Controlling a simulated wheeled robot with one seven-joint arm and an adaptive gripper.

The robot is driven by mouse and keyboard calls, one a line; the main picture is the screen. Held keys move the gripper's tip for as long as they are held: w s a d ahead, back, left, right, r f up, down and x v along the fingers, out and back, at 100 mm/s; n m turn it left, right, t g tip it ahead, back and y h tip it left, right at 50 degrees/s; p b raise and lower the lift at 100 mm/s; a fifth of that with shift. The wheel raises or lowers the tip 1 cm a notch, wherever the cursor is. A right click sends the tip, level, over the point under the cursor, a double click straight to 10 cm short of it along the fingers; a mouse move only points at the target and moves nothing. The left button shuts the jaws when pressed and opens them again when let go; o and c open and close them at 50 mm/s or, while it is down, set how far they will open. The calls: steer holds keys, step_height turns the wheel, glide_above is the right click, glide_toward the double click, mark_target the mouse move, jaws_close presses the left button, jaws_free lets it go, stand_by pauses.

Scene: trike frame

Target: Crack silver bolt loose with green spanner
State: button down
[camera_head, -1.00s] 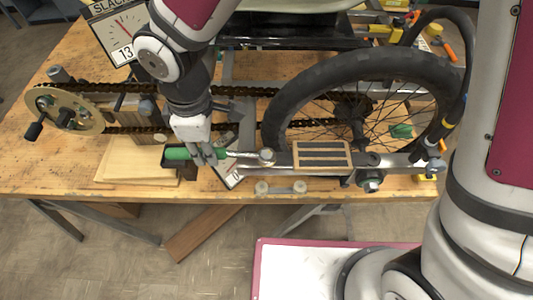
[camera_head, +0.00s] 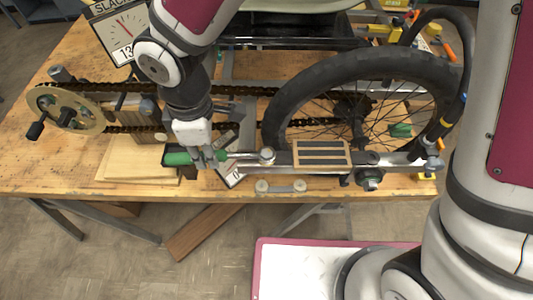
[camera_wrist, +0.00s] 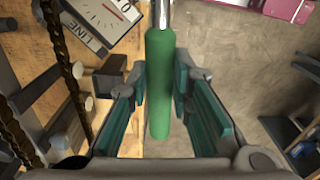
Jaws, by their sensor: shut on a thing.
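The green spanner (camera_head: 178,158) lies level, its green handle to the left and its silver shaft running right. Its round silver head (camera_head: 267,155) is at the left end of the frame bar. A silver bolt cannot be made out apart from the head, which may cover it. My gripper (camera_head: 213,160) is shut on the handle near the shaft end. In the wrist view the green handle (camera_wrist: 160,85) stands upright between the fingers, and the spanner's head is out of view.
The frame bar with a slatted pad (camera_head: 321,154) and the wheel (camera_head: 290,95) stand right of the spanner. A chain (camera_head: 190,90) runs behind my gripper. A dial (camera_head: 121,30) stands at the back left. A small link piece (camera_head: 282,187) lies at the table's front edge.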

steer(key=shift+s+d+n+p, duration=0.2)
steer(key=shift+s+n, duration=0.45)
steer(key=shift+s+d+n+p, duration=0.15)
steer(key=shift+s+n+p, duration=0.05)
steer(key=shift+s+n, duration=0.45)
stand_by(0.6)
steer(key=shift+w+a+m, duration=0.15)
steer(key=shift+w+m, duration=0.35)
steer(key=shift+w+a+m, duration=0.15)
steer(key=shift+w+m, duration=0.35)
stand_by(1.0)
steer(key=shift+r, duration=0.2)
stand_by(0.3)
steer(key=shift+r, duration=0.3)
steer(key=shift+r+p, duration=0.85)
steer(key=shift+r, duration=0.25)
steer(key=shift+r+p, duration=0.95)
steer(key=shift+r, duration=1)
